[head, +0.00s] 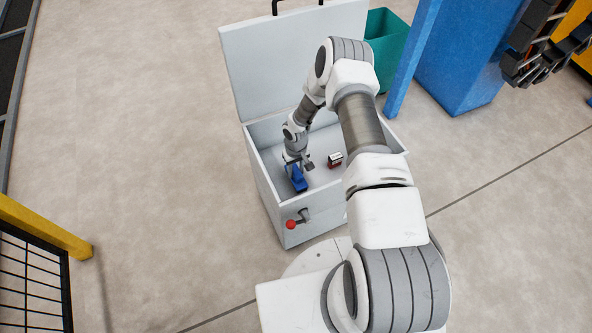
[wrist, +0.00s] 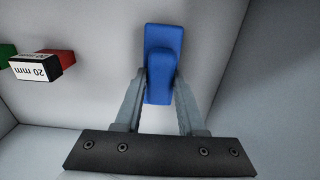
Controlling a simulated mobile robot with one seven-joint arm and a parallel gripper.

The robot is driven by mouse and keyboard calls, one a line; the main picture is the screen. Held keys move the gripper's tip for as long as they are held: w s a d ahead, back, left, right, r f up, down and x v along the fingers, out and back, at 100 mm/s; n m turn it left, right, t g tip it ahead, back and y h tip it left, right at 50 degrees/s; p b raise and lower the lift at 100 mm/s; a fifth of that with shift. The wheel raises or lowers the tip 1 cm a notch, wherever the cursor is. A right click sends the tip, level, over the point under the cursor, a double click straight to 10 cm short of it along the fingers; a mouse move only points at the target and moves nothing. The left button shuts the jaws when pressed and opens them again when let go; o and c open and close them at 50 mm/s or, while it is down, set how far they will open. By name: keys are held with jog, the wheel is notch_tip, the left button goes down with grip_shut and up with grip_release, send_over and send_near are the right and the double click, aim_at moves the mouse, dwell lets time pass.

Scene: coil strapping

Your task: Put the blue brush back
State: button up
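The blue brush (head: 296,178) is inside the grey open-lidded box, near its front left corner. In the wrist view the blue brush (wrist: 163,50) points away from my gripper, a block with a narrower near part. My gripper (wrist: 161,78) has one finger on each side of the brush, and both fingertips appear to press against it. In the head view my gripper (head: 298,166) reaches down into the box, right at the brush. Whether the brush rests on the box floor or is slightly raised, I cannot tell.
The box (head: 269,205) has a raised lid (head: 285,60) at the back and a red-knobbed latch (head: 291,224) in front. A red block with a white "20 mm" label (wrist: 37,67) lies left of the brush in the wrist view, beside something green (wrist: 7,54). A teal bin (head: 388,48) stands behind.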

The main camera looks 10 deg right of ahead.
jog(key=o, duration=0.4)
notch_tip(320, 180, up, 12)
jog(key=p, duration=0.4)
notch_tip(320, 180, up, 19)
jog(key=t+h, duration=0.1)
send_over(296, 170)
jog(key=w+d, duration=0.2)
jog(key=s+r+t, duration=0.1)
jog(key=s+r, duration=0.2)
jog(key=r, duration=0.5)
jog(key=s+r+t, duration=0.1)
jog(key=s+r, duration=0.1)
jog(key=r, duration=0.5)
jog(key=s+r+t, duration=0.1)
jog(key=s+r, duration=0.4)
jog(key=s, duration=0.3)
jog(key=s+a+r+m, duration=0.1)
jog(key=s+r, duration=0.4)
jog(key=s, duration=0.2)
jog(key=s+a+r+m+t+y, duration=0.1)
jog(key=s+r, duration=0.4)
jog(key=s, duration=0.3)
jog(key=shift+s+r+t, duration=0.3)
jog(key=shift+r, duration=0.1)
